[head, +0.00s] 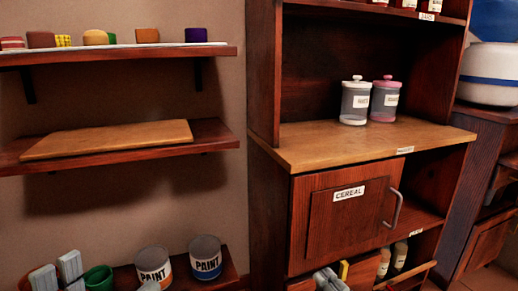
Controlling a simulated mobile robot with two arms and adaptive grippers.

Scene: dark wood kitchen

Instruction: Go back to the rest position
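My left gripper (56,270) shows at the bottom left edge. Its two pale fingers stand apart with a gap between them, and I see nothing held there. My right gripper (328,279) shows only in part at the bottom edge, in front of the cabinet below the CEREAL door (345,215). Its grey fingertips are close together, and the cut-off view does not show whether they are open or shut.
Paint cans (206,258) and a green container (98,277) stand on the low left shelf, close to my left gripper. A board (110,138) lies on the middle shelf. Two lidded jars (355,102) stand on the wooden counter (310,145). The door handle (395,208) sticks out.

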